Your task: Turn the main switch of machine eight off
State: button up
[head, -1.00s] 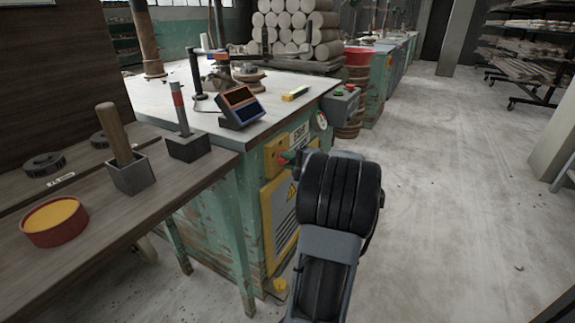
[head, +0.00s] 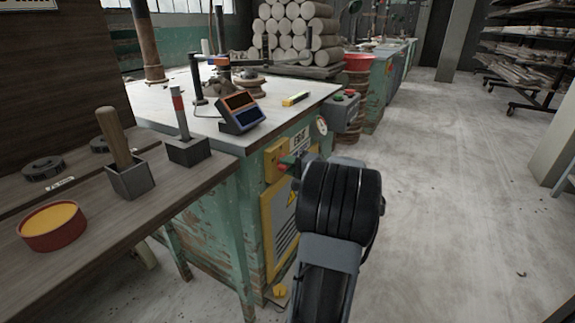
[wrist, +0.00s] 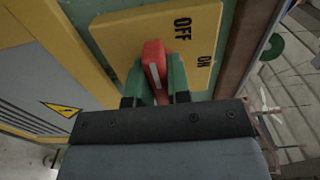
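The main switch is a red handle (wrist: 154,66) with a white line, on a yellow plate (wrist: 112,32) lettered OFF and ON. In the wrist view the lettering lies sideways, and the handle stands nearly upright with a slight tilt. I cannot tell surely which word it points to. My gripper (wrist: 160,80) has its green fingers on both sides of the handle, with no clear gap, and looks shut on it. In the head view the yellow switch box (head: 275,165) sits on the green machine's (head: 228,205) front; my arm hides part of it.
A yellow vented panel (head: 270,240) with a warning triangle is below the switch. A grey box with buttons (head: 343,112) juts out from the machine's corner. A wooden bench (head: 90,220) with a tub and tool holders stands at left. The floor (head: 450,200) at right is clear.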

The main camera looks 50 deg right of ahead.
jog(key=o, duration=0.4)
jog(key=shift+o, duration=0.2)
jog(key=p+v, duration=0.4)
jog(key=v, duration=1)
jog(key=shift+w+a, duration=0.1)
